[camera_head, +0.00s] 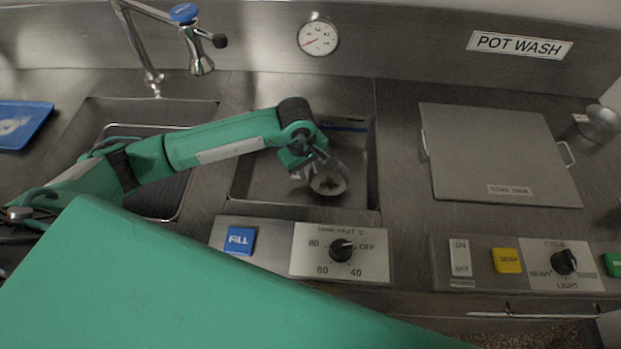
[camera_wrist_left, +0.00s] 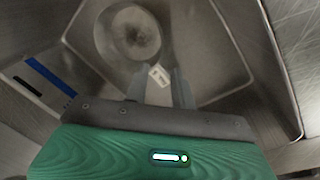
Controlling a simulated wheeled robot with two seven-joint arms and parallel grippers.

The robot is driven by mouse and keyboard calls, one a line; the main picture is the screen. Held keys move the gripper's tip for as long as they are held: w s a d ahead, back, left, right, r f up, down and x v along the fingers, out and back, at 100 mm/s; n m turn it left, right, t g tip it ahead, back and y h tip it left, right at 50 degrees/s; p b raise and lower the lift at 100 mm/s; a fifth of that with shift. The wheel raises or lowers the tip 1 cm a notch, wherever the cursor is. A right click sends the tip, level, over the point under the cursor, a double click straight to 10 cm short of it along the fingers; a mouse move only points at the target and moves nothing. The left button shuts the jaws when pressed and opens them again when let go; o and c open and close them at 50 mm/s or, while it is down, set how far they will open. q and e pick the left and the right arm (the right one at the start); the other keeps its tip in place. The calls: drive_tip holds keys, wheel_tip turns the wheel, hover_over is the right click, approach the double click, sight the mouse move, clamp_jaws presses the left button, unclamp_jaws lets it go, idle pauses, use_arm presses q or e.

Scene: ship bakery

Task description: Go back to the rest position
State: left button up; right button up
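My left arm reaches in from the left in the head view. My left gripper (camera_head: 322,168) points down into the middle sink basin (camera_head: 262,183). I cannot tell whether the fingers touch the round piece. My right gripper is not in view.
A faucet (camera_head: 190,40) stands over the left sink, with a blue tray (camera_head: 22,122) at far left. A lidded panel (camera_head: 497,155) with handles lies right of the basin. A metal cup (camera_head: 597,124) stands at far right. Control panels (camera_head: 298,250) line the front edge.

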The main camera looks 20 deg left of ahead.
use_arm(q)
drive_tip(key=shift+r, duration=0.5)
